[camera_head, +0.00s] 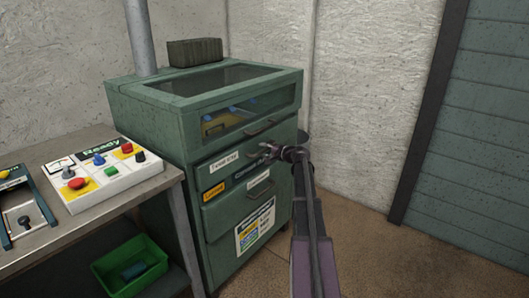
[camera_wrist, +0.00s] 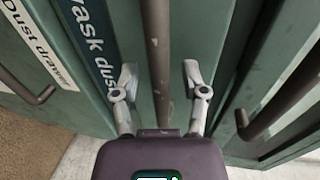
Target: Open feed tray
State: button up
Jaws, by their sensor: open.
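The green machine (camera_head: 160,120) stands against the wall, with a narrow front panel, taken as the feed tray (camera_head: 205,170), below its window. The panel has a small white label (camera_head: 225,160) and looks closed. My gripper (camera_head: 268,150) is at the right part of this panel. In the wrist view my gripper (camera_wrist: 160,75) is open, with a brown bar handle (camera_wrist: 158,50) running between its two fingers. Gaps show on both sides of the bar. In the head view my gripper and arm hide part of this panel's handle.
The lid handle (camera_head: 258,128) is above, and the dust drawer handle (camera_head: 260,180) is below. In the wrist view these handles flank my gripper at right (camera_wrist: 268,110) and left (camera_wrist: 22,88). A bench with a control box (camera_head: 105,180) stands left. Floor (camera_head: 350,225) at right is clear.

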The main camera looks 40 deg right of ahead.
grip_shut()
jog(key=shift+a, duration=0.15)
